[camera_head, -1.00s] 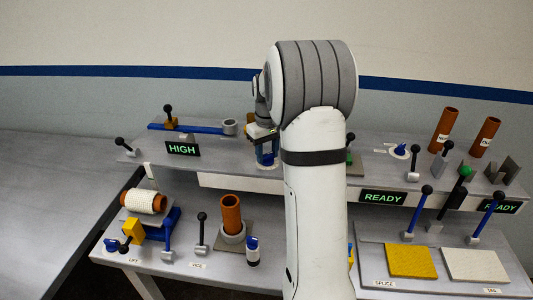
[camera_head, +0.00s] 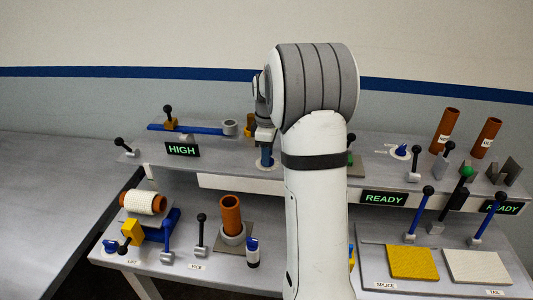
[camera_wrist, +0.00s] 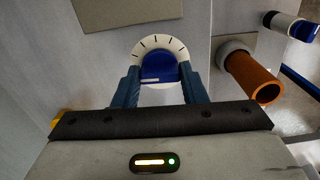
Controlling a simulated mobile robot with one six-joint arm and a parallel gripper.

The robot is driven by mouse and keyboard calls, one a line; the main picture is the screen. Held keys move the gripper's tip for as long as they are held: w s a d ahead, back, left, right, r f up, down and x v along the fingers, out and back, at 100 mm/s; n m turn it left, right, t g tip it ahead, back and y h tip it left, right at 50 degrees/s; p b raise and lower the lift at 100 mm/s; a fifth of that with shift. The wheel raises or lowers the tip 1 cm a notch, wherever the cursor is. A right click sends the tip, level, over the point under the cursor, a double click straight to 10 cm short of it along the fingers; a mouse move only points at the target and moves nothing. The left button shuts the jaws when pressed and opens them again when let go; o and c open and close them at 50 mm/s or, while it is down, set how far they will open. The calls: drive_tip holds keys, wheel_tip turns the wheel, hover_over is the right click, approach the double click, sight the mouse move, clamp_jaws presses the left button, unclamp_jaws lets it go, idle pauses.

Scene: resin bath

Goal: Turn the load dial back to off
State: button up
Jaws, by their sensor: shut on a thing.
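The load dial (camera_wrist: 149,45) is a white disc with black tick marks and a blue knob (camera_wrist: 160,72) in its middle. My gripper (camera_wrist: 161,75) has its two dark blue fingers on either side of the knob and is shut on it. In the head view my gripper (camera_head: 266,153) is over the dial (camera_head: 265,165) on the raised shelf, partly beside my arm. A display (camera_head: 182,149) to its left reads HIGH in green. The knob's pointer direction against the ticks is hard to tell.
An orange tube (camera_head: 230,212) stands in a grey holder below, with a blue-capped bottle (camera_head: 252,252) beside it. A blue bar (camera_head: 190,129) lies on the shelf at left. Levers and READY displays (camera_head: 383,198) stand at right. My arm hides the shelf's middle.

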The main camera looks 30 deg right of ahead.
drive_tip(key=shift+w+r+n, duration=0.15)
drive_tip(key=shift+r+n, duration=0.05)
drive_tip(key=shift+n, duration=0.2)
drive_tip(key=o, duration=1)
drive_tip(key=shift+f, duration=0.2)
drive_tip(key=shift+r, duration=0.1)
wheel_tip(320, 180, up, 8)
drive_tip(key=shift+f+b, duration=0.15)
drive_tip(key=shift+b, duration=0.25)
